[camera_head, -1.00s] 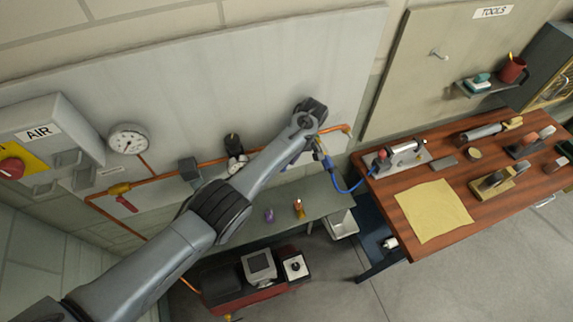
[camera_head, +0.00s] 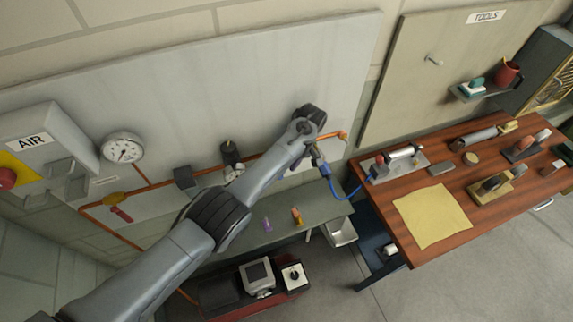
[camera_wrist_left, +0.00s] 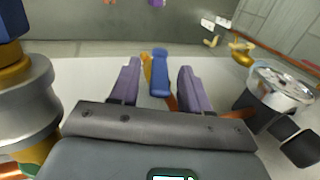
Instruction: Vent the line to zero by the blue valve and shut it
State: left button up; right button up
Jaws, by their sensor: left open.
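The blue valve's lever (camera_wrist_left: 159,75) stands between the two fingers of my left gripper (camera_wrist_left: 160,85) in the left wrist view. The fingers are open, with a visible gap on both sides of the lever. In the head view my left gripper (camera_head: 316,158) is at the right end of the copper pipe, by the blue hose (camera_head: 341,189); my forearm hides part of the pipe there. The round white gauge (camera_head: 122,148) hangs on the wall panel at left; its reading is too small to tell. My right gripper is not in view.
A red-handled valve (camera_head: 120,213) is on the pipe at left, below the gauge. A grey shelf (camera_head: 325,207) with small items runs under the pipe. The wooden bench (camera_head: 480,230) with tools and a yellow cloth (camera_head: 432,215) stands at right.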

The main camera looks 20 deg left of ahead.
pick_arm(q)
jog(key=b+v, duration=0.3)
jog(key=v, duration=0.7)
jog(key=shift+r, duration=0.2)
jog(key=shift+d, duration=0.1)
